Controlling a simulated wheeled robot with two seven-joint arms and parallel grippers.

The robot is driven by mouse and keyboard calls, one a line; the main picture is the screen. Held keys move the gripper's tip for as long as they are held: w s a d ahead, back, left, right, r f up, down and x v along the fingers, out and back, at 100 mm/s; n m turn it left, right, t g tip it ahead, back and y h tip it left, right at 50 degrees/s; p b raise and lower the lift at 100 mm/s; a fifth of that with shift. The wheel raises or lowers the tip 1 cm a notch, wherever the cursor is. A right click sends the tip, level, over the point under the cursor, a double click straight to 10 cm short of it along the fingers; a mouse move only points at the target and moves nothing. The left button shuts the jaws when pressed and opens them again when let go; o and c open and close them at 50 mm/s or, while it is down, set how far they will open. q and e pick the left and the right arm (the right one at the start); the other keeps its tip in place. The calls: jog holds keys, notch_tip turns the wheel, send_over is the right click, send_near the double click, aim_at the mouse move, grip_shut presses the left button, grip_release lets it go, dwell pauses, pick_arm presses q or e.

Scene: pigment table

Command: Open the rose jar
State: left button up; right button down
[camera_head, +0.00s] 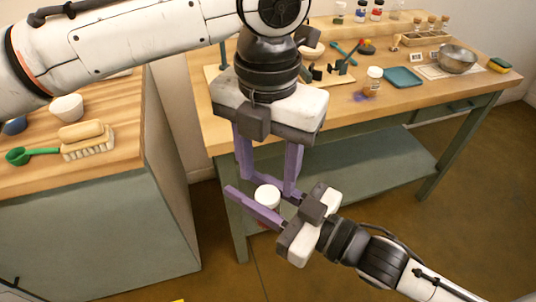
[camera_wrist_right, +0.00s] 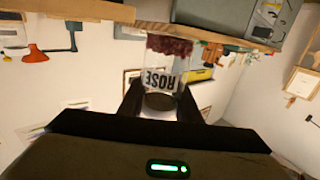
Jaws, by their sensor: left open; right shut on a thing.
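The rose jar (camera_head: 268,196) has a white lid and is held upright in the air in front of the table. In the right wrist view the jar (camera_wrist_right: 166,70) appears upside down, with a ROSE label and dark red contents. My right gripper (camera_head: 242,186) is shut on the jar, its purple fingers on either side of it. My left gripper (camera_head: 268,184) points down above the jar, open, with its fingertips near the lid. I cannot tell whether they touch it. The lower part of the jar is partly hidden by the right fingers in the head view.
The work table (camera_head: 440,97) behind holds a small jar (camera_head: 373,82) beside a purple stain, a teal tray (camera_head: 403,77), a metal bowl (camera_head: 457,60) and a sponge (camera_head: 499,65). A side counter (camera_head: 120,185) at left holds a brush (camera_head: 88,143) and a green scoop (camera_head: 20,156).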

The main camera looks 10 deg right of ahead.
aim_at(268, 194)
pick_arm(q)
jog(key=shift+f, duration=2.05)
jog(key=c, duration=1.1)
jog(key=o, duration=1.2)
